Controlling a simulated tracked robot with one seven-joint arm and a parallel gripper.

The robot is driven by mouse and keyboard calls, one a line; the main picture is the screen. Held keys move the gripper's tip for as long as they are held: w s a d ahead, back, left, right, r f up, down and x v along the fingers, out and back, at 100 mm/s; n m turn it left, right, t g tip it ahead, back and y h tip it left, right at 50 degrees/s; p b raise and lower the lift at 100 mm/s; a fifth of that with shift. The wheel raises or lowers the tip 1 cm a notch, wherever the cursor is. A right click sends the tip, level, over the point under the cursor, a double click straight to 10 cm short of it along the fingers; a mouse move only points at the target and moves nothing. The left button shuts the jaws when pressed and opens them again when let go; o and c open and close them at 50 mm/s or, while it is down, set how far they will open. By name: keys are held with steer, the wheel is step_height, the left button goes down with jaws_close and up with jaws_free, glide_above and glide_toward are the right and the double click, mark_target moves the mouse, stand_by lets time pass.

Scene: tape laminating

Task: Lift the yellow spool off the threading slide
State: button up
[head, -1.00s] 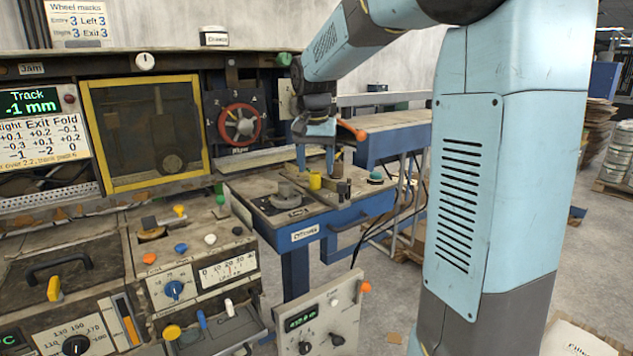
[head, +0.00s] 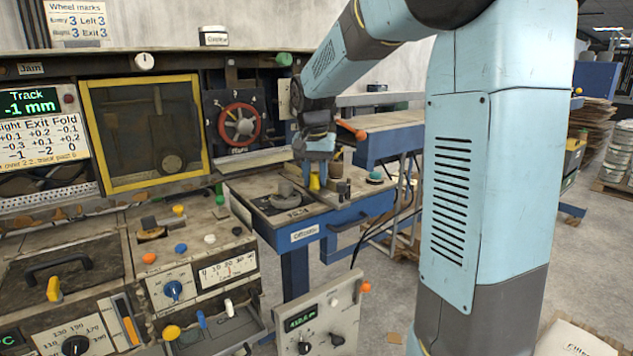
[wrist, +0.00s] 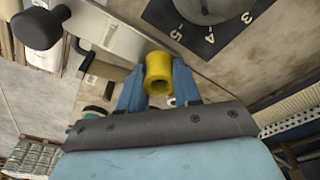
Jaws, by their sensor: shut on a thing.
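The yellow spool (wrist: 158,73) stands between the two blue fingers of my gripper (wrist: 158,84) in the wrist view, its hollow end toward the camera. My gripper is shut on it. In the head view my gripper (head: 319,178) points down over the blue-edged bench, and the yellow spool (head: 314,182) shows partly between its fingers. A pale metal strip (wrist: 118,34), perhaps the threading slide, runs beside the spool in the wrist view. I cannot tell whether the spool touches what is under it.
A dial plate with numbers (wrist: 222,22) lies right of the spool in the wrist view, and a black knob (wrist: 37,28) to its left. In the head view a grey round part (head: 285,190) sits left of my gripper. A green-topped part (head: 375,176) stands to its right.

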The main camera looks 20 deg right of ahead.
steer(key=c, duration=0.3)
steer(key=shift+r, duration=0.6)
steer(key=s+r, duration=0.8)
steer(key=s, duration=0.1)
steer(key=s+d+r, duration=0.1)
steer(key=s+r, duration=0.3)
steer(key=s, duration=0.1)
